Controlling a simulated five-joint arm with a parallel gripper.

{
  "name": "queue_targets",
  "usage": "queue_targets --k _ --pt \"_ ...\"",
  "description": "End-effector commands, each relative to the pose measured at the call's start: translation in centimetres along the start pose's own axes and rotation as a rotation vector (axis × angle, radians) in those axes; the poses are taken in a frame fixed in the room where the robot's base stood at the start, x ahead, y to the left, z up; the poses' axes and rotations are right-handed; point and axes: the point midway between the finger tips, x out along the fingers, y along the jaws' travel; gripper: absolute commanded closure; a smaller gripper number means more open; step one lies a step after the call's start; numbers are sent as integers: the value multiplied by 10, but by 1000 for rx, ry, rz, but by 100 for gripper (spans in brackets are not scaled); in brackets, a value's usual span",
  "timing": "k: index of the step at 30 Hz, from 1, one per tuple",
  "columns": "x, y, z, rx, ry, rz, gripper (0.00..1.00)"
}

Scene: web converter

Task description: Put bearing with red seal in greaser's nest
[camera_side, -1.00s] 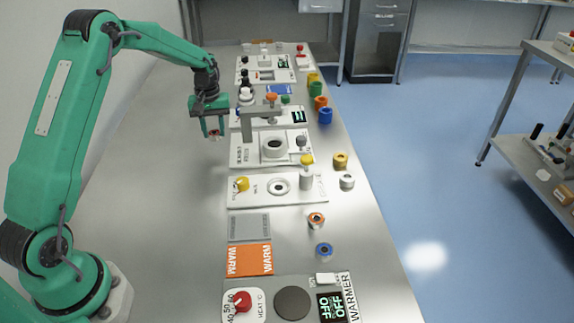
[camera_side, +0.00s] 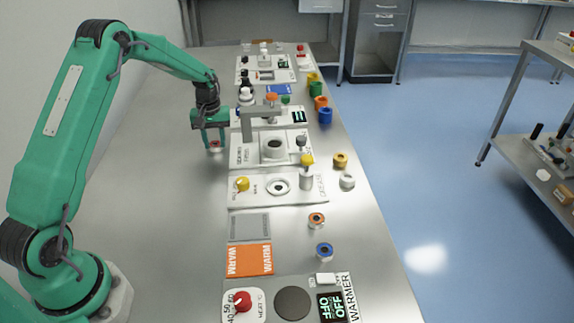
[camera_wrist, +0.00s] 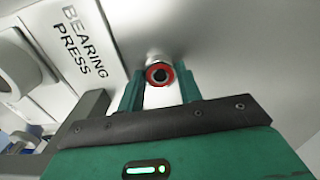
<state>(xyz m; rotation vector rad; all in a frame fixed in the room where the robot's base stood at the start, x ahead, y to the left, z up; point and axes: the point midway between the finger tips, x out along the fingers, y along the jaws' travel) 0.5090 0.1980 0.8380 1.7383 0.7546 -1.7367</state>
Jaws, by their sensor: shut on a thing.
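My gripper (camera_side: 214,146) is shut on the bearing with the red seal, which shows between the fingers in the wrist view (camera_wrist: 159,66). The bearing is above the steel bench, left of the bearing press plate. In the side view the bearing (camera_side: 214,150) is small, and the fingers partly hide it. The greaser appears to be the white plate (camera_side: 245,200) with a yellow knob at its left and a yellow-topped cylinder at its right. Its round nest (camera_side: 278,186) has a dark centre and looks empty. It lies to the right of and nearer the camera than my gripper.
The bearing press (camera_side: 242,155) has a grey arm standing over it. An orange-ringed bearing (camera_side: 316,220) and a blue-ringed bearing (camera_side: 323,251) lie on the right. A warmer (camera_side: 293,303) is at the front. The left of the bench is clear.

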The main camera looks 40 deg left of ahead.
Motion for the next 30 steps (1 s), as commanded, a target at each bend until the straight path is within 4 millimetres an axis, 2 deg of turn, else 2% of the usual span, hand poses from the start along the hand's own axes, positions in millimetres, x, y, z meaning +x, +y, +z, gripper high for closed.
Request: queue_targets --k 6,7,10,23,30 --pt "3 0 0 0 0 0 86" --pt "3 0 0 0 0 0 61" --pt "3 0 0 0 0 0 43" --pt "-2 0 0 0 1 0 43" --pt "-23 0 -1 0 2 1 43"
